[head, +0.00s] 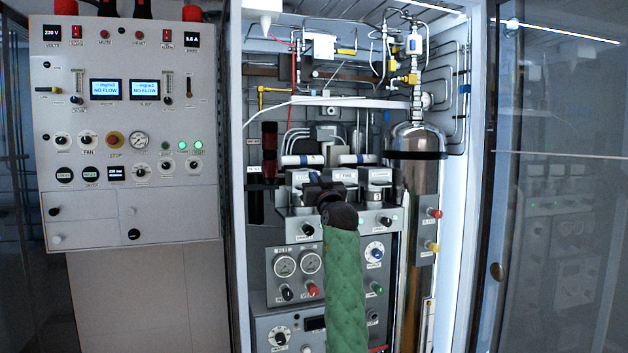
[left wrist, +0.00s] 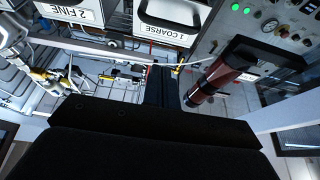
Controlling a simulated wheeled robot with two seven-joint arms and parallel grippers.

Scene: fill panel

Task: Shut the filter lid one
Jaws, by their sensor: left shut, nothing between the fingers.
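My left gripper (head: 318,188) is shut and empty, just in front of that row. It also shows in the left wrist view (left wrist: 165,82), below the "1 COARSE" panel; contact is unclear. My right gripper is out of view.
A dark red cylinder (head: 269,138) stands left of the filters, and close to my fingers in the wrist view (left wrist: 210,82). A steel tank (head: 417,170) stands at the right. Knobs and gauges (head: 297,264) lie below. An open glass door (head: 560,200) bounds the right.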

